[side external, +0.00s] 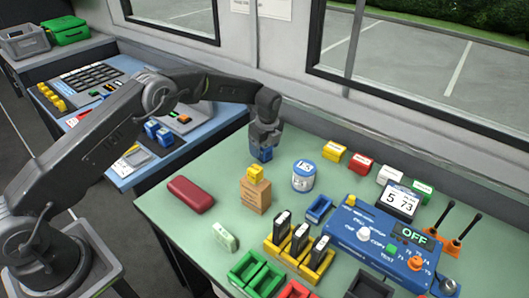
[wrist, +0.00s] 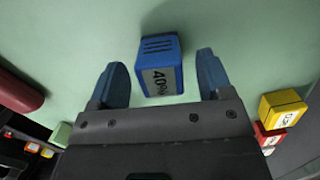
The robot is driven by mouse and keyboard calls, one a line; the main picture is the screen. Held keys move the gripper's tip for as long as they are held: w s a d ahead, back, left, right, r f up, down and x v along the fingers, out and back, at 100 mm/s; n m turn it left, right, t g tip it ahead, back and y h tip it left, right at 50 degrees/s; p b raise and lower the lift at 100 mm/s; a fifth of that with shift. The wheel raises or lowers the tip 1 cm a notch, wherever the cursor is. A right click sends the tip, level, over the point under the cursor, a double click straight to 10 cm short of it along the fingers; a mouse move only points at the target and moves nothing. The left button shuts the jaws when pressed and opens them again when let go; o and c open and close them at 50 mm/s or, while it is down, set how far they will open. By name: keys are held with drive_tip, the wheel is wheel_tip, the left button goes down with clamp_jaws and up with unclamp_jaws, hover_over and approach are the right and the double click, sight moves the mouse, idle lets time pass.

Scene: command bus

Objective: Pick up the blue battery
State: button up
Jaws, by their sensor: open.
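The blue battery (wrist: 160,62), with a white "40%" label and dark slots, stands on the green tabletop in the wrist view. My gripper (wrist: 160,72) is open, with one blue-grey finger on each side of the battery and a visible gap on both sides. In the side external view my gripper (side external: 264,141) points down over the back of the green table. The blue battery (side external: 262,155) shows just under it, partly hidden by the fingers. How far the fingers reach down beside it is hard to tell.
A cardboard box with a yellow block (side external: 255,174), a white-and-blue round container (side external: 303,176) and a red case (side external: 190,194) stand nearby. Yellow, red, white and green blocks line the back right. A blue control box (side external: 385,245) and battery holder (side external: 298,252) are in front.

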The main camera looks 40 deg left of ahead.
drive_tip(key=shift+a+f, duration=0.1)
drive_tip(key=shift+f, duration=0.75)
drive_tip(key=shift+c, duration=0.2)
drive_tip(key=shift+w, duration=0.1)
drive_tip(key=c, duration=1.1)
